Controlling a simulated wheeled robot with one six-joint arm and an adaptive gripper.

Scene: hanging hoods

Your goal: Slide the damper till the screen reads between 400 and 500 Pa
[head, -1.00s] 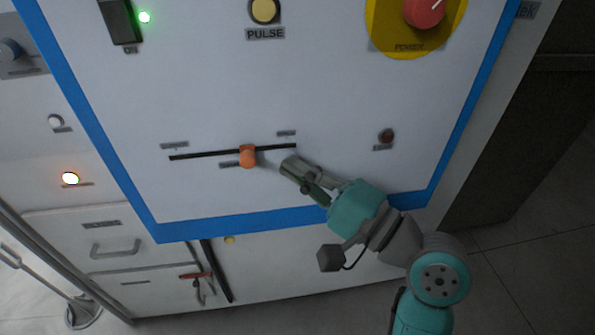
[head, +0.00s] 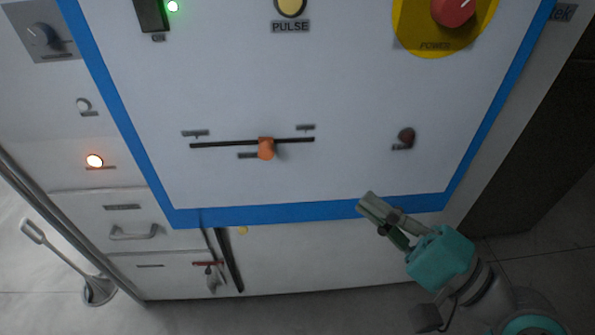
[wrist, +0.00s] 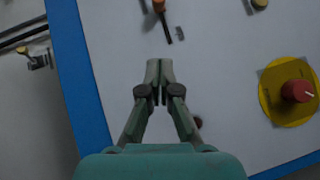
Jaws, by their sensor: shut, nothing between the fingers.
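The damper is an orange slider knob (head: 266,149) on a dark, near-level slot (head: 220,144) in the white panel. It sits a little right of the slot's middle. In the wrist view the knob (wrist: 158,6) is cut by the top edge, with part of the slot (wrist: 167,29) below it. My gripper (head: 366,202) is shut and empty, right of and below the knob and clear of it. Its closed fingertips (wrist: 159,72) show over bare panel in the wrist view. No pressure screen is in view, so no reading can be seen.
A red POWER knob on a yellow disc (head: 440,45), a yellow PULSE button (head: 290,6), a dark ON switch (head: 152,14) with a green light and a small dark red button (head: 406,135) surround the slot. Blue trim (head: 300,214) borders the panel. Drawers stand lower left.

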